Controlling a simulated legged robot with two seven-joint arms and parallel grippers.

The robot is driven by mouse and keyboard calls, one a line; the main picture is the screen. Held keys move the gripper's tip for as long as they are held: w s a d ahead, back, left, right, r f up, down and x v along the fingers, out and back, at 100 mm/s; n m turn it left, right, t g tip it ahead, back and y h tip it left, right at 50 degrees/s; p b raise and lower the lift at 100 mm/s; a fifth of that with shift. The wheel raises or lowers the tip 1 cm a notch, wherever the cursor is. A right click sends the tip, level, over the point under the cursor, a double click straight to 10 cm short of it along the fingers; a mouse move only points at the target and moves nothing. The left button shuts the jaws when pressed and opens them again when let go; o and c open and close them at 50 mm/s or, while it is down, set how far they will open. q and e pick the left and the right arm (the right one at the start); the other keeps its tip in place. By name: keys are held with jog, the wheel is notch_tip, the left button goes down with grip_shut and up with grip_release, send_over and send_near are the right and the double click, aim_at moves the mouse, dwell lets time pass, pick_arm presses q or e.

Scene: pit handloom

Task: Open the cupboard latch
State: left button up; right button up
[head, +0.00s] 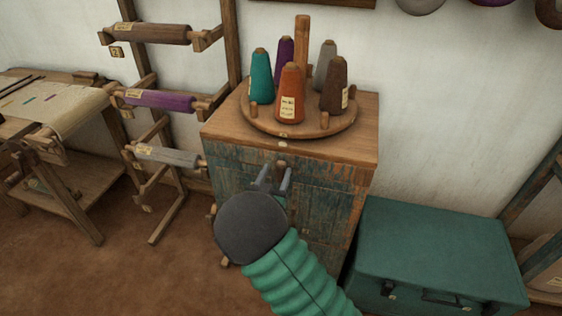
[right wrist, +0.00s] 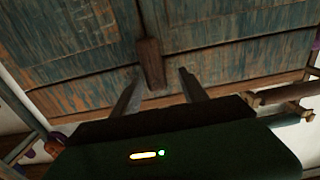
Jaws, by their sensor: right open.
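The cupboard (head: 330,205) has a plain wooden top and doors with worn blue-green paint; it fills much of the right wrist view (right wrist: 80,55). Its latch, a small brown wooden piece, shows at the top of the doors in the head view (head: 281,165) and as an upright bar in the right wrist view (right wrist: 151,60). My right gripper (head: 275,177) is in front of the doors, its fingers open and empty. In the right wrist view the fingertips (right wrist: 160,71) lie on either side of the latch; contact cannot be told. My left gripper is out of view.
A round wooden stand (head: 263,127) with several thread cones is on the cupboard top. A green trunk (head: 430,250) stands close on the right. A rack with a purple roll (head: 160,100) and a loom (head: 60,110) stand to the left. Bare floor (head: 190,270) lies in front.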

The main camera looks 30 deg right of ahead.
jog(key=shift+d+f, duration=0.1)
jog(key=shift+d, duration=0.75)
jog(key=shift+a+r, duration=0.25)
jog(key=shift+a, duration=0.3)
jog(key=shift+c, duration=1.4)
jog(key=shift+a, duration=0.15)
jog(key=shift+c, duration=2.4)
jog(key=shift+s+d, duration=0.1)
jog(key=shift+d, duration=0.2)
grip_shut()
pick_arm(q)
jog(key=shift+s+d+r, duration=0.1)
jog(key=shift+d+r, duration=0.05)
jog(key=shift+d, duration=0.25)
pick_arm(e)
jog(key=shift+a, duration=0.1)
